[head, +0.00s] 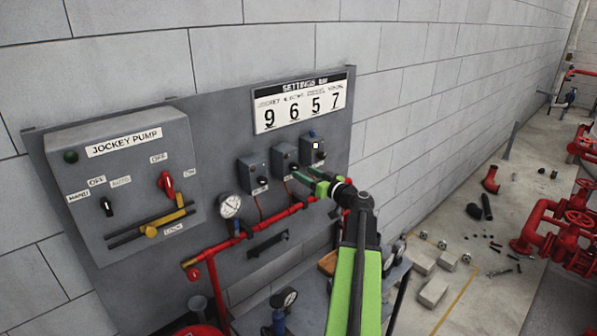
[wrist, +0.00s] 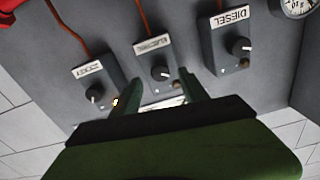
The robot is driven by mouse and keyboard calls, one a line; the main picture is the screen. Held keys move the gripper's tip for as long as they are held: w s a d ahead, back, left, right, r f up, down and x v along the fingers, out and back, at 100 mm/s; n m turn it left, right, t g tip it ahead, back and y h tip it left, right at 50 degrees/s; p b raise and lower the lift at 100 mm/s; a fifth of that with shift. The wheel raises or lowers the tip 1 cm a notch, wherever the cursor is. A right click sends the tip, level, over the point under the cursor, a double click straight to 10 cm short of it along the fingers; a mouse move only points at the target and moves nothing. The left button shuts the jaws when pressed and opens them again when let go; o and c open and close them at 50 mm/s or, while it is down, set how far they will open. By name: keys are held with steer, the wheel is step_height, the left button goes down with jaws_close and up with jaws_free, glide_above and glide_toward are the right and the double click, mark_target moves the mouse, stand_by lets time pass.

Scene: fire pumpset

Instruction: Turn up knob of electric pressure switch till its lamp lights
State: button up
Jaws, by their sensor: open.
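The electric pressure switch (wrist: 152,52) is a grey box with a white label, in the middle of three in the wrist view. Its black knob (wrist: 160,73) has a white mark toward the lower right. Its small lamp (wrist: 175,85) looks dull brown, not visibly lit. My gripper (wrist: 158,86) is open, its green fingers spread to either side below this knob; I cannot tell whether they touch it. In the head view my gripper (head: 304,173) is in front of the electric switch box (head: 284,156) and partly hides its lower part.
The jockey switch (wrist: 92,80) and the diesel switch (wrist: 227,40) stand close on either side. A red pipe (head: 270,222) and a gauge (head: 230,206) lie below. The jockey pump panel (head: 130,180) is at left. Loose blocks (head: 433,291) lie on the floor at right.

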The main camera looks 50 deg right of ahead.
steer(key=s+a, duration=0.1)
steer(key=s, duration=1.2)
steer(key=m, duration=0.7)
glide_toward(297, 168)
steer(key=shift+y, duration=0.3)
steer(key=w, duration=0.8)
steer(key=shift+w+d, duration=0.2)
steer(key=shift+w, duration=0.2)
steer(key=shift+c, duration=0.2)
jaws_close()
